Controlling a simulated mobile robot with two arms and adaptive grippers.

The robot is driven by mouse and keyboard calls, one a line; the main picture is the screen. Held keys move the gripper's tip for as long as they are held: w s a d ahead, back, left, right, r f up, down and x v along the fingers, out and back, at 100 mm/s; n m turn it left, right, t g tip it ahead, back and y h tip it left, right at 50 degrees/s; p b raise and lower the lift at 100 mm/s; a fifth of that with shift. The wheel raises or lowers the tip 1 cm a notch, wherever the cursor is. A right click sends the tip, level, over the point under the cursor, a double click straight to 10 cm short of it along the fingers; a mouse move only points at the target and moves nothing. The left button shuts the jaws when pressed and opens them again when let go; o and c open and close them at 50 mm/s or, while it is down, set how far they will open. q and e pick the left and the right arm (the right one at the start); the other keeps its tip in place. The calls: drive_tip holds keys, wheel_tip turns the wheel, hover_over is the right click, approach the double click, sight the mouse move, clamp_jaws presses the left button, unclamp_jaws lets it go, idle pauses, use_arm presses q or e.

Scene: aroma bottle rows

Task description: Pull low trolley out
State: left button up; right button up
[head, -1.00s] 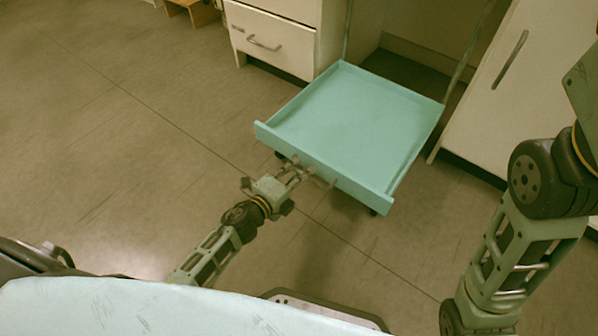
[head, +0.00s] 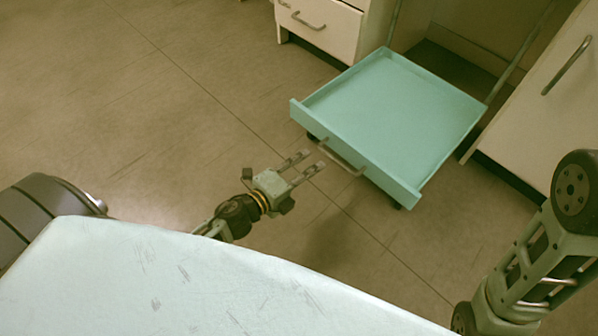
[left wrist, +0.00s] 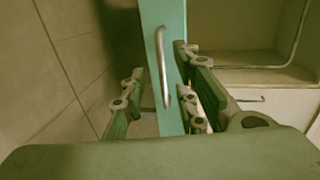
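The low trolley (head: 395,115) is a pale teal shallow tray on small wheels, standing out in front of the white cabinets. Its front panel (head: 400,185) carries a grey bar handle (head: 342,157). The handle also shows in the left wrist view (left wrist: 161,66). My left gripper (head: 313,160) is open and empty, just short of the handle, with a small gap between them. In the left wrist view its fingers (left wrist: 162,90) are spread on both sides of the handle's line. My right arm shows at the right edge, but its gripper is out of view.
A white drawer cabinet (head: 322,27) stands to the left of the trolley's bay, and a white cabinet door (head: 535,110) to the right. A pale tabletop-like surface (head: 160,280) fills the lower front. The floor (head: 150,120) left of the trolley is clear.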

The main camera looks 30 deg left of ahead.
use_arm(q)
drive_tip(key=shift+v, duration=1.7)
